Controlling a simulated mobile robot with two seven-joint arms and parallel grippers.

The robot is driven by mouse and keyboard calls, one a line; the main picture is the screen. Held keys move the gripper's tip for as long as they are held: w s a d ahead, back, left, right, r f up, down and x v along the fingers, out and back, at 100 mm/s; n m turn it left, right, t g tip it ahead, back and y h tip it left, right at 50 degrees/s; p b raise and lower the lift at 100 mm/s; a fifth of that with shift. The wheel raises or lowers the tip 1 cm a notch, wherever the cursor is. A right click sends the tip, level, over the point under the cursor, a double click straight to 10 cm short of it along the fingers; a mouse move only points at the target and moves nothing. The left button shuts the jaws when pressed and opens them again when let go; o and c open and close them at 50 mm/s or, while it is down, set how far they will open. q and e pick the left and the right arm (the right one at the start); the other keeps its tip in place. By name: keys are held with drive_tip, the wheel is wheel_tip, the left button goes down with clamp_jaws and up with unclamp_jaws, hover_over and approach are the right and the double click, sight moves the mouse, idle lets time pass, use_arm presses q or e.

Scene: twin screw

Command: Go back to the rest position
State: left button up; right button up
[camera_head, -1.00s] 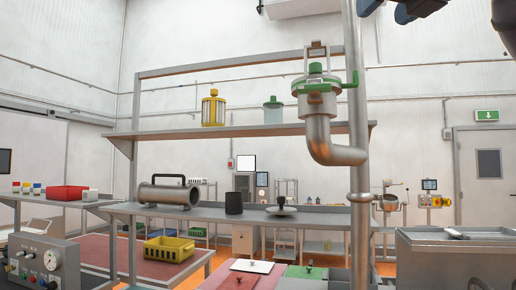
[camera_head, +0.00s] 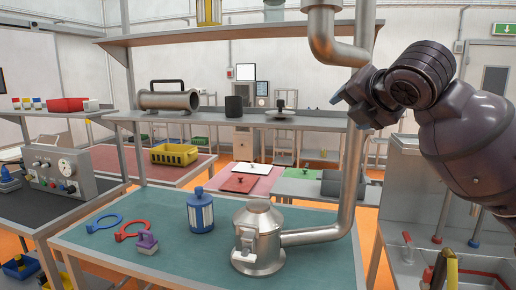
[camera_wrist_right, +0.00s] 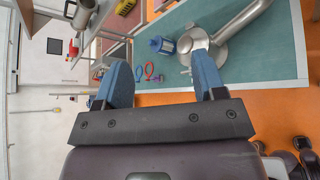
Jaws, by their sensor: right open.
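My right gripper (camera_head: 352,106) is at the upper right of the head view, its arm coming in from the right edge. It is raised above the right part of the green-topped table (camera_head: 180,262), close in the picture to the vertical steel pipe. In the right wrist view its two blue fingers (camera_wrist_right: 160,60) are spread, with nothing held between them. My left gripper is not in view.
A steel vessel (camera_head: 260,236) joins the pipe (camera_head: 350,185) on the table.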

drive_tip(key=s+d+f+m+g, duration=0.1)
drive_tip(key=s+f+m, duration=0.25)
drive_tip(key=f, duration=0.75)
drive_tip(key=s+d+f+m+g, duration=0.15)
drive_tip(key=f+m, duration=0.35)
drive_tip(key=f, duration=0.6)
drive_tip(key=s+d+f+m+g, duration=0.1)
drive_tip(key=s+f+m+g, duration=0.2)
drive_tip(key=f, duration=0.8)
drive_tip(key=s+d+f+m+g+h, duration=0.1)
drive_tip(key=s+d+f+m, duration=0.1)
drive_tip(key=s+f+m, duration=0.55)
drive_tip(key=s+d+f+m+g+h, duration=0.15)
drive_tip(key=s+f+m, duration=0.3)
drive_tip(key=s, duration=0.65)
drive_tip(key=s+d+f+m+g+h, duration=0.1)
drive_tip(key=s+d+f+m+g, duration=0.15)
drive_tip(key=s+f+m, duration=0.4)
drive_tip(key=w+f+n+t, duration=0.1)
drive_tip(key=w+f+t, duration=0.3)
drive_tip(key=f+t, duration=0.5)
drive_tip(key=shift+w+f+n+y, duration=0.35)
drive_tip(key=shift+f+n, duration=0.05)
drive_tip(key=shift+f, duration=0.4)
